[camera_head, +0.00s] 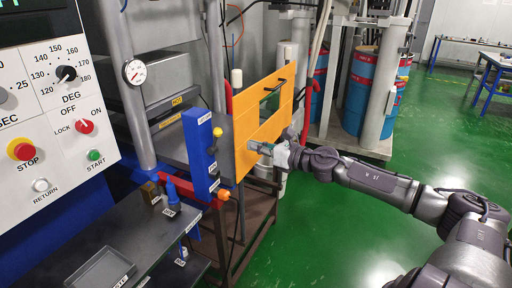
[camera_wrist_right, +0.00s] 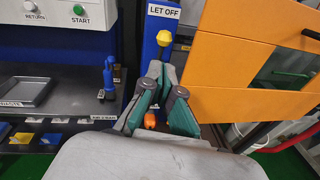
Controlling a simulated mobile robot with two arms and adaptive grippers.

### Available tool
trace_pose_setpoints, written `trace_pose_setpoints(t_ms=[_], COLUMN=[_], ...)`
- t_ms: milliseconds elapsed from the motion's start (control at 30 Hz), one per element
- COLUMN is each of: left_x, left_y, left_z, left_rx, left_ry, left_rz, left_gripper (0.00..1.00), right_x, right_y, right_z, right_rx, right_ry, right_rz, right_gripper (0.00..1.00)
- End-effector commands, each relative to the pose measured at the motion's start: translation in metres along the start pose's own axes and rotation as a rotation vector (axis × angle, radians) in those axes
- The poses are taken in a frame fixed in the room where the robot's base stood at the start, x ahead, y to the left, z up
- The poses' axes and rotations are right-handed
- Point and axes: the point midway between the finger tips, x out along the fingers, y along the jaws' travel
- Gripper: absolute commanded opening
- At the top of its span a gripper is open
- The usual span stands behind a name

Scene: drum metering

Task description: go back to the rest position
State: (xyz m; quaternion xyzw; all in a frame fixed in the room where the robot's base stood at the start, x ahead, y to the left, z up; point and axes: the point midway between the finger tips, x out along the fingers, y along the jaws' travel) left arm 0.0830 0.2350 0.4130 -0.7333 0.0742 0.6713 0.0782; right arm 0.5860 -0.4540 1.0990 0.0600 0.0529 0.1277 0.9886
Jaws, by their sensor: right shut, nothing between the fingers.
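My right gripper (camera_head: 258,147) reaches in from the right, in front of the orange panel (camera_head: 270,110). In the right wrist view its fingers (camera_wrist_right: 161,75) are together at the tips with nothing held. Beyond them stands a blue post (camera_wrist_right: 158,25) with a "LET OFF" label and a yellow knob (camera_wrist_right: 164,38). The post (camera_head: 199,150) and the yellow knob (camera_head: 217,132) also show in the head view, left of the gripper. An orange knob (camera_head: 223,195) sits low on the post; it partly shows behind the fingers in the wrist view (camera_wrist_right: 150,120). My left gripper is out of view.
A control panel (camera_head: 50,120) with dials and buttons stands at the left. A dark shelf with a tray (camera_head: 100,268) and a blue bottle-like item (camera_head: 171,190) lies below. Blue drums (camera_head: 372,90) stand behind. Green floor (camera_head: 340,230) is open around and below my right arm.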

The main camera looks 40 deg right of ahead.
Motion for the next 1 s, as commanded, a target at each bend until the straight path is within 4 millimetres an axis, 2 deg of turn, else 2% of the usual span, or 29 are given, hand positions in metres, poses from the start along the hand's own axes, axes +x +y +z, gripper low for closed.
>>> trace_pose_setpoints(t_ms=[367, 467, 533, 567, 667, 700, 767, 800, 867, 900, 967, 1000], left_x=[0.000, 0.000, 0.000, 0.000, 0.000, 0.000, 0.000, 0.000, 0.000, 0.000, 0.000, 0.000], left_y=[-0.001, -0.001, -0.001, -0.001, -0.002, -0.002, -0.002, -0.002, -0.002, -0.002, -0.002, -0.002], left_z=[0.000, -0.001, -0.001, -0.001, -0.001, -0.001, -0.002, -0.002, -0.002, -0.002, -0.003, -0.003], left_rx=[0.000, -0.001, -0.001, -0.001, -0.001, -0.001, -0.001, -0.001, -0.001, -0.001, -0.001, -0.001], left_ry=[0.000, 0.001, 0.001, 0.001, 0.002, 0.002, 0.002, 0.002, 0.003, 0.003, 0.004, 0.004], left_rz=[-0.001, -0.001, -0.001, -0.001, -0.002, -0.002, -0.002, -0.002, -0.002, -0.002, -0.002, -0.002], left_gripper=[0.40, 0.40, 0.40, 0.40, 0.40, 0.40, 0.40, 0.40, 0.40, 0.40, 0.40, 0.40], right_x=[0.000, -0.001, -0.003, -0.004, -0.014, -0.020, -0.030, -0.038, -0.051, -0.061, -0.076, -0.087], right_y=[-0.001, -0.009, -0.024, -0.033, -0.067, -0.079, -0.094, -0.102, -0.109, -0.111, -0.111, -0.109], right_z=[-0.001, -0.011, -0.030, -0.042, -0.099, -0.126, -0.169, -0.198, -0.242, -0.272, -0.315, -0.344], right_rx=[0.002, 0.049, 0.142, 0.197, 0.436, 0.543, 0.699, 0.799, 0.943, 1.034, 1.165, 1.250], right_ry=[0.000, 0.002, 0.004, 0.004, 0.008, 0.008, 0.007, 0.005, 0.004, 0.002, -0.003, -0.006], right_rz=[-0.001, -0.022, -0.062, -0.087, -0.194, -0.245, -0.320, -0.371, -0.447, -0.498, -0.576, -0.627], right_gripper=[0.00, 0.00, 0.00, 0.00, 0.00, 0.00, 0.00, 0.00, 0.00, 0.00, 0.00, 0.00])
